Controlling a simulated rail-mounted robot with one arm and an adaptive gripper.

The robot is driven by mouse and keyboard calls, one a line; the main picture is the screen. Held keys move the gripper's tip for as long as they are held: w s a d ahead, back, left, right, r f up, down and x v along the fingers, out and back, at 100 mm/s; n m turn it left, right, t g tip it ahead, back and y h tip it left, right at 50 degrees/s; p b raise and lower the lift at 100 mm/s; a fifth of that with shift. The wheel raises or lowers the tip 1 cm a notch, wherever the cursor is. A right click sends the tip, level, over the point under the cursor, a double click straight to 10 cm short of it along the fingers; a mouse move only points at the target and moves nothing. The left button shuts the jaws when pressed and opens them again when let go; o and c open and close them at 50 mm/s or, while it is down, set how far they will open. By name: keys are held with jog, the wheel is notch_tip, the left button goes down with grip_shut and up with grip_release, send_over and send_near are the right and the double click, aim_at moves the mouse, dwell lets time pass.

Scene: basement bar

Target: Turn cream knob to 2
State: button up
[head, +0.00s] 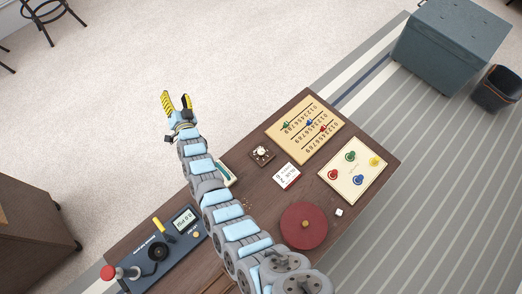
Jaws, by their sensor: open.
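The cream knob (262,152) sits on a small dark brown square base on the wooden table, near its far edge. Small marks surround it, but they are too small to read, so I cannot tell which number it points to. My gripper (178,103) has yellow-and-black fingers, spread open and empty. It is up and left of the knob in the head view, out beyond the table's far edge with carpet behind it. My arm crosses the table left of the knob, and nothing covers the knob.
A slider board (304,128) with numbers and a board with several coloured pieces (354,174) lie to the right. A white card (287,176) lies close to the knob. A red disc (304,226) and white die (339,212) are nearer. A control console (158,250) stands at left.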

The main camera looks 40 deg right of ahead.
jog(key=w+d+f+g+y, duration=0.3)
jog(key=w+y, duration=0.1)
jog(key=w, duration=0.1)
jog(key=g+y+b, duration=0.1)
jog(key=g+y, duration=0.2)
jog(key=g, duration=1.1)
send_over(261, 151)
notch_tip(261, 151, down, 6)
notch_tip(261, 151, down, 18)
jog(key=b, duration=0.8)
jog(key=shift+r+b, duration=0.2)
jog(key=shift+b, duration=0.15)
grip_shut()
